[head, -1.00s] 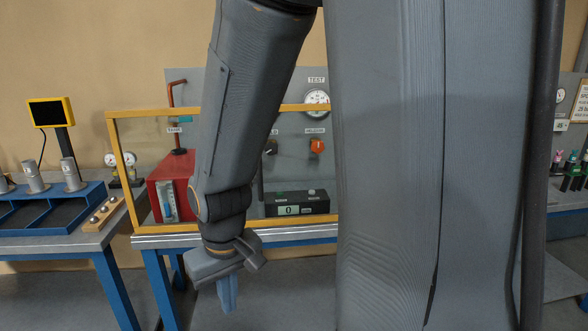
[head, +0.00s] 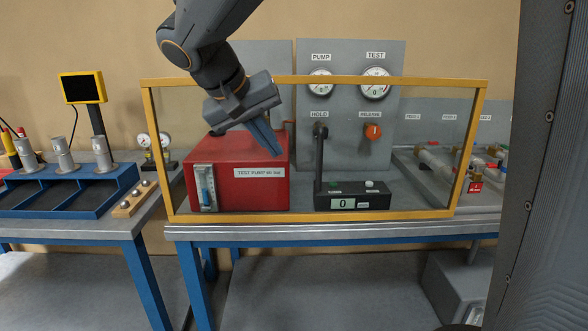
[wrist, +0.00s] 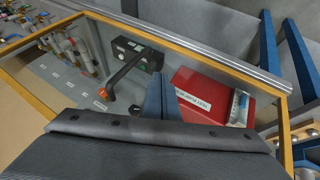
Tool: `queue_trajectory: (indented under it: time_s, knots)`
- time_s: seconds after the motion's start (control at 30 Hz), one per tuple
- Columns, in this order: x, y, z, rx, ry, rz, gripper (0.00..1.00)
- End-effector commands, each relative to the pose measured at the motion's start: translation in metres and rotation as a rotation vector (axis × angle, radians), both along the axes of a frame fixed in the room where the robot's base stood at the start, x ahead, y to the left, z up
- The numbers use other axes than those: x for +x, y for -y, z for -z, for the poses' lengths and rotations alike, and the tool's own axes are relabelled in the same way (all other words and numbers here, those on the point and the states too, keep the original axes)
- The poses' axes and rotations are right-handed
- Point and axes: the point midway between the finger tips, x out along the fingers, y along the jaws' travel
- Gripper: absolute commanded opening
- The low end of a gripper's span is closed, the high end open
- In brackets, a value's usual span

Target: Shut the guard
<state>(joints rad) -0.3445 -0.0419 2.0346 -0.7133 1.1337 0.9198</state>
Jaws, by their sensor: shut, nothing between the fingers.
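The guard (head: 400,213) is a clear panel in a yellow frame, standing upright or nearly so along the front of the bench. Its lower bar is close to the bench's front edge, and its top bar looks wider than the lower one. The frame also shows in the wrist view (wrist: 215,60). My gripper (head: 274,153) is shut and empty, pointing down, over the left half of the guard in the picture. My arm hides part of the top bar. I cannot tell whether the fingers touch the panel.
Seen through the guard are a red test pump box (head: 240,180), a black unit with a lever (head: 352,196) and a grey gauge board (head: 345,120). A blue tray (head: 70,195) and a yellow-framed screen (head: 82,88) stand at left. Pipework (head: 440,165) lies at right.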

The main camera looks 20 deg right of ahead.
Motion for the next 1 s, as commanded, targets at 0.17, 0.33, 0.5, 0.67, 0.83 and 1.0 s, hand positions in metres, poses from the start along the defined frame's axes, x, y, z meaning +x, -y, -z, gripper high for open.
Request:
queue_trajectory:
  time_s: [0.17,0.33,0.5,0.67,0.83,1.0]
  knots:
    - [0.006,0.012,0.017,-0.003,-0.003,0.002,0.00]
    - [0.016,0.029,0.044,-0.002,-0.005,0.001,0.00]
    - [0.025,0.046,0.071,-0.003,-0.006,-0.001,0.00]
    - [0.025,0.068,0.074,-0.001,-0.001,0.001,0.00]
    - [0.022,0.083,0.076,0.000,-0.002,-0.002,0.00]
    - [0.022,0.088,0.077,0.001,-0.002,-0.004,0.00]
